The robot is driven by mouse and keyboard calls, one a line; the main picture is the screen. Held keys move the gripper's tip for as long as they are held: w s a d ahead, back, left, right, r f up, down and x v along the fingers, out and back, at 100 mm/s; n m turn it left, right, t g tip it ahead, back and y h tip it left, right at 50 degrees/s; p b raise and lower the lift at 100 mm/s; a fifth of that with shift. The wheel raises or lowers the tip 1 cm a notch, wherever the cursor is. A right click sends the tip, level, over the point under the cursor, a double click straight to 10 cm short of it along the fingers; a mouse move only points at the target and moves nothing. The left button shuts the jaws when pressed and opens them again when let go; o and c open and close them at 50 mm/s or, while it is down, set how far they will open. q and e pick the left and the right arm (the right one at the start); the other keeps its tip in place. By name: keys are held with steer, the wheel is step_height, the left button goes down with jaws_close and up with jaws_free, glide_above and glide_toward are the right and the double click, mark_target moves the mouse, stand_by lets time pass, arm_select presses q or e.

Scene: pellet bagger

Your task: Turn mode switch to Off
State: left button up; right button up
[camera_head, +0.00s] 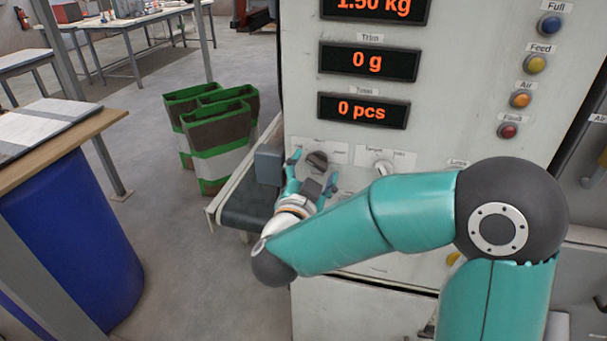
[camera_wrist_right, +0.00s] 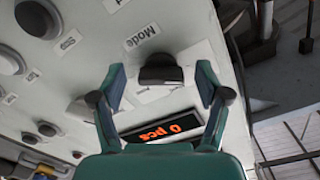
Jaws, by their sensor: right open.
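The mode switch is a dark round knob (camera_head: 317,159) on the pale front of the machine, below the displays. In the right wrist view the dark knob (camera_wrist_right: 160,72) is beside the word "Mode". My right gripper (camera_head: 313,168) is open and empty, its teal fingers pointing at the panel around the knob. In the right wrist view its fingertips (camera_wrist_right: 161,76) stand on either side of the knob with a gap on each side. I cannot tell which setting the knob points to. My left gripper is not in view.
A display reading "0 pcs" (camera_head: 364,110) is above. Coloured buttons, including a red one (camera_head: 508,131), line the right. A conveyor (camera_head: 247,203) and green-edged bags (camera_head: 217,150) stand left, near a blue barrel (camera_head: 75,240).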

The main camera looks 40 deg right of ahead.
steer(key=v, duration=1.2)
steer(key=shift+f, duration=0.1)
